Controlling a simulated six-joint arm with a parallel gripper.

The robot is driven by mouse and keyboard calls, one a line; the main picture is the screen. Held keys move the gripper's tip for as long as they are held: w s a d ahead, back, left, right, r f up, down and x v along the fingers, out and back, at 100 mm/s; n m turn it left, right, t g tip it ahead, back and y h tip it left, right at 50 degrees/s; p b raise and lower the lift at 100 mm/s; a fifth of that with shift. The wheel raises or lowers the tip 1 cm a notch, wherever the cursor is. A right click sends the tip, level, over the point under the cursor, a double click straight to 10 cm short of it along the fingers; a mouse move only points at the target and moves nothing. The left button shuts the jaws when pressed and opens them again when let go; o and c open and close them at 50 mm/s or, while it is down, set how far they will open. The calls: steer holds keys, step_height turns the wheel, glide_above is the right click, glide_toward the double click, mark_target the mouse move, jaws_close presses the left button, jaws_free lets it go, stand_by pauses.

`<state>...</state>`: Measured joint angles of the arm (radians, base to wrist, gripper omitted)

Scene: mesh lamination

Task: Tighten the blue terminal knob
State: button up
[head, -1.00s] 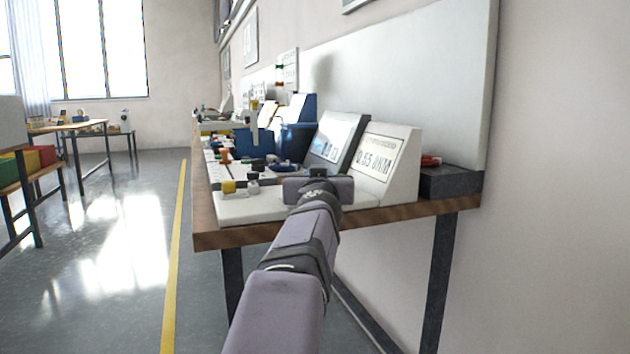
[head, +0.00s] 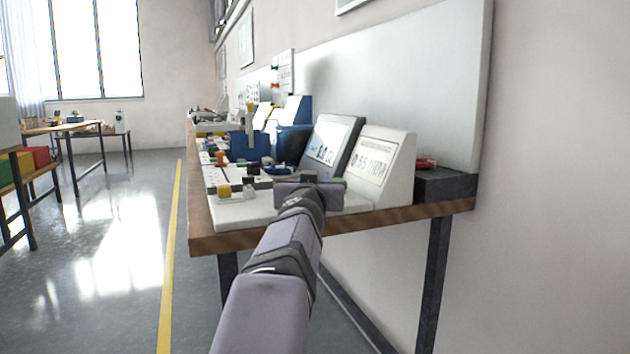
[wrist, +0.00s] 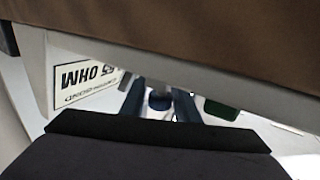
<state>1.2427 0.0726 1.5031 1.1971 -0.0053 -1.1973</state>
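The blue terminal knob (head: 280,169) sits low on the bench in the head view, just beyond the end of my arm. In the wrist view a small dark-blue round part (wrist: 158,101), apparently this knob, shows between two blue-grey bars. The bars may be my fingers, and my gripper (wrist: 160,108) seems to be at the knob. Whether the fingers touch or squeeze it cannot be made out. In the head view my wrist hides the fingertips. A green part (wrist: 222,110) shows right of the knob in the wrist view.
A white sloped panel with an OHM label (head: 380,168) and a dark-framed tilted display (head: 330,146) stand close behind my wrist. Blue bins (head: 291,143) stand farther back. The floor left of the bench (head: 215,243) is open.

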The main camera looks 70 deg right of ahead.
steer(key=shift+a, duration=0.1)
steer(key=shift+v, duration=3.55)
